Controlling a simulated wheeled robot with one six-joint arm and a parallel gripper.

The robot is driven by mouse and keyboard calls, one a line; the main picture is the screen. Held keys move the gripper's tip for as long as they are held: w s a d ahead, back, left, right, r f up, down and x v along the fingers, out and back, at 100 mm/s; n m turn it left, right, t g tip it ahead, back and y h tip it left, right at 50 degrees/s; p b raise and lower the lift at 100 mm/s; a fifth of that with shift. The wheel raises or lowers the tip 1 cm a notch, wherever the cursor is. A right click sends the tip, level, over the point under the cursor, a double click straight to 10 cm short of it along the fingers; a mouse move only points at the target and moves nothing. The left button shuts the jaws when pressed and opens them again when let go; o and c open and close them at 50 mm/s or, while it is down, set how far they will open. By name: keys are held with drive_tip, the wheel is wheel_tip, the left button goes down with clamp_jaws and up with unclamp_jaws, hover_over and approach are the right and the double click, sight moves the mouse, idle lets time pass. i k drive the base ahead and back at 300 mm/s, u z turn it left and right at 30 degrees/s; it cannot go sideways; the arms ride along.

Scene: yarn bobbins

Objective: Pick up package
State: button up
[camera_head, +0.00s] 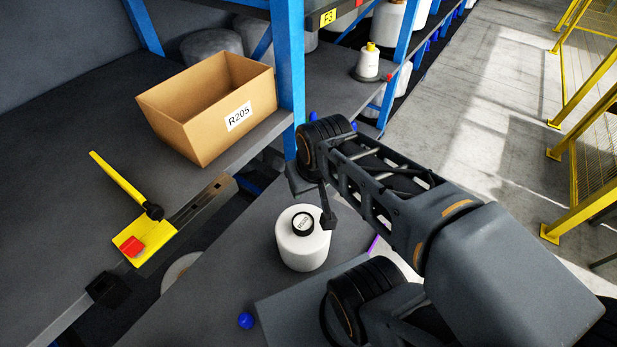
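No thing in view is plainly marked as the package. A white, rounded yarn bobbin (303,250) with a black ring and a small label on top stands upright on a dark grey surface, low in the middle of the head view. My gripper (312,201) is at its upper edge, with two dark fingers spread apart. One finger is behind the bobbin's top and the other overlaps its right side. I cannot tell whether they touch it. An open cardboard box (195,133) labelled R205 sits on the shelf at upper left.
A yellow lever clamp (135,240) with a red block is on the shelf edge at left. A blue rack post (288,70) stands behind my gripper. A white bobbin with a yellow tip (369,62) stands on the far shelf. Yellow fencing (580,130) lines the right.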

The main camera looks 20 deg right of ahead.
sight(303, 246)
drive_tip(key=z, duration=0.45)
drive_tip(key=k, duration=1.05)
drive_tip(key=u, duration=0.2)
drive_tip(key=i, duration=0.5)
drive_tip(key=u, duration=0.45)
